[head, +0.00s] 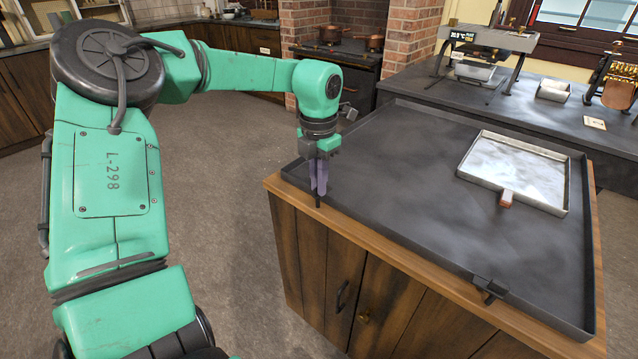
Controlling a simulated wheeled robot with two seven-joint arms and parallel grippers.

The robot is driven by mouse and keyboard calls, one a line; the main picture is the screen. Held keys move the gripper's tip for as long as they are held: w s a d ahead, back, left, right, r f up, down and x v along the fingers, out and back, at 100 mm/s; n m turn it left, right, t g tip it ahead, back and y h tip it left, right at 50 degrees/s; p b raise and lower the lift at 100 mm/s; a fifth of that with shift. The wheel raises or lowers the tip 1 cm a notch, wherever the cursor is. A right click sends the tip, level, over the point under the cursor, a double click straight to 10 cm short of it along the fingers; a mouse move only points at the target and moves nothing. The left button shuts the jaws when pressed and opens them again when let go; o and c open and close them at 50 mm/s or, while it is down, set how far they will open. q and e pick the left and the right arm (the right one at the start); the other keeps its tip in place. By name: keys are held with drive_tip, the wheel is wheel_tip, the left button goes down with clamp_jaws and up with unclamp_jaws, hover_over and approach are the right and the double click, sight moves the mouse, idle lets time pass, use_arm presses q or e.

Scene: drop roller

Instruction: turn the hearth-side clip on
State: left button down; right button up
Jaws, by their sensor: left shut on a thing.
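My left gripper (318,186) comes down over the left front edge of the big dark tray (400,222) on the wooden island. Its purple-grey fingers are shut at the rim, on the hearth-side clip (318,204). Only a small dark end of that clip shows below the fingertips; the rest is hidden, so I cannot tell how it is turned. A second dark clip (489,287) sits on the tray's front edge, further right, with its lever sticking outward. My right gripper is not in view.
A shallow metal pan (515,172) with a wooden-ended handle lies in the tray at the right. The brick hearth with a stove (340,65) is behind. A dark counter (470,95) with a machine stands at the back right. The tray's middle is clear.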

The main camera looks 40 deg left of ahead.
use_arm(q)
drive_tip(key=shift+n, duration=0.6)
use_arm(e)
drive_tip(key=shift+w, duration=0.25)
use_arm(q)
drive_tip(key=c, duration=1)
unclamp_jaws()
drive_tip(key=shift+o, duration=0.2)
drive_tip(key=shift+r, duration=0.1)
wheel_tip(320, 180, up, 14)
drive_tip(key=p, duration=0.2)
drive_tip(key=shift+r, duration=0.2)
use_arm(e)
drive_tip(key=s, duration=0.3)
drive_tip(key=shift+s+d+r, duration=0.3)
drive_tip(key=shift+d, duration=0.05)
use_arm(q)
drive_tip(key=shift+a+f, duration=0.1)
